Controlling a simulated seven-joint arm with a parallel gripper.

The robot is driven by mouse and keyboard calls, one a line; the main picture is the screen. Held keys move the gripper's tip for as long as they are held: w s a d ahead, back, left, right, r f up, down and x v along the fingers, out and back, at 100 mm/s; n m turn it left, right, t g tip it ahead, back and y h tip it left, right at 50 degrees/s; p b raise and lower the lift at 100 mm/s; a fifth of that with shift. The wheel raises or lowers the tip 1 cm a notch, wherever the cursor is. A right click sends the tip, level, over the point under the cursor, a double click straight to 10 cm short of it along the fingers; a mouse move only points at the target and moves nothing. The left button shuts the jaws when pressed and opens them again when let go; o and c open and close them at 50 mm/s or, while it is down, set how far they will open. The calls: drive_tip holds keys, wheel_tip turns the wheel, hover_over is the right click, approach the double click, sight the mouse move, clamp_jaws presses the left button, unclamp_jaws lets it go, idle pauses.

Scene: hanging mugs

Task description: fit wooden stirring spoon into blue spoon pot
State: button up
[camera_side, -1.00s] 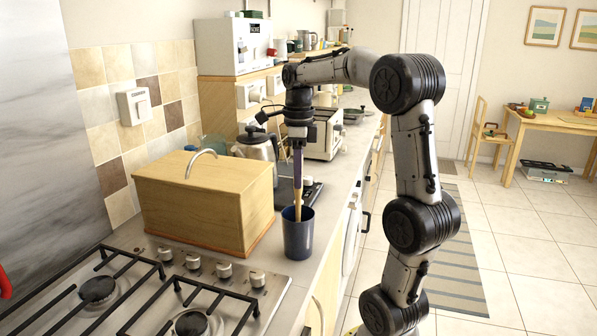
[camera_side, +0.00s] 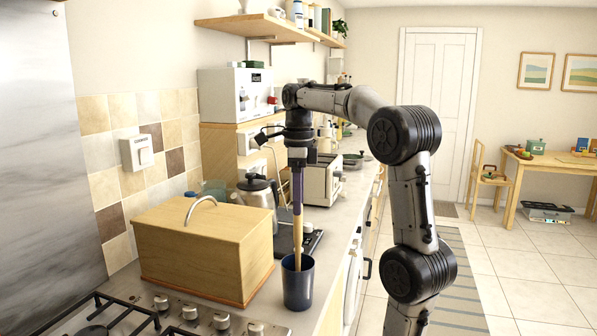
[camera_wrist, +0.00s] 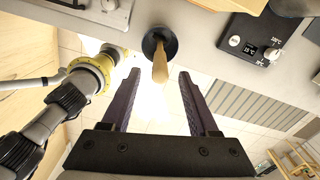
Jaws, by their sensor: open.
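The blue spoon pot (camera_side: 298,287) stands upright on the worktop near its front edge, right of the wooden box. The wooden stirring spoon (camera_side: 298,236) stands in the pot with its upper part above the rim; its lower end is hidden inside. My gripper (camera_side: 297,212) points straight down above the pot, at the spoon's top in the side view. In the wrist view my gripper (camera_wrist: 159,75) has its two purple fingers wide apart, with the spoon (camera_wrist: 160,68) between and beyond their tips, touching neither. The dark pot opening (camera_wrist: 152,41) surrounds the spoon's far part.
The wooden box (camera_side: 205,248) with a metal handle stands close left of the pot. The hob (camera_side: 150,318) is in front, a kettle (camera_side: 258,195) and toaster (camera_side: 322,180) behind. The floor is right of the worktop edge.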

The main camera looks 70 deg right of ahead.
wheel_tip(320, 180, up, 8)
drive_tip(key=shift+f, duration=0.25)
idle(0.5)
drive_tip(key=shift+w+a+r, duration=0.1)
drive_tip(key=shift+w+a, duration=0.1)
drive_tip(key=shift+a, duration=0.05)
drive_tip(key=s+a+f+n+t, duration=0.1)
drive_tip(key=s+a+n, duration=0.1)
drive_tip(key=a+n, duration=0.45)
drive_tip(key=s+a+f+n+t, duration=0.1)
drive_tip(key=s+a+n, duration=0.2)
drive_tip(key=a, duration=0.6)
drive_tip(key=s+a+f+n+t, duration=0.1)
drive_tip(key=a+f+n, duration=0.2)
drive_tip(key=f+n, duration=0.5)
drive_tip(key=s+a+f+n+t, duration=0.2)
drive_tip(key=f+n, duration=0.6)
drive_tip(key=n, duration=0.8)
drive_tip(key=shift+s+a+f+t, duration=0.2)
drive_tip(key=shift+a+t, duration=0.1)
drive_tip(key=shift+a, duration=0.3)
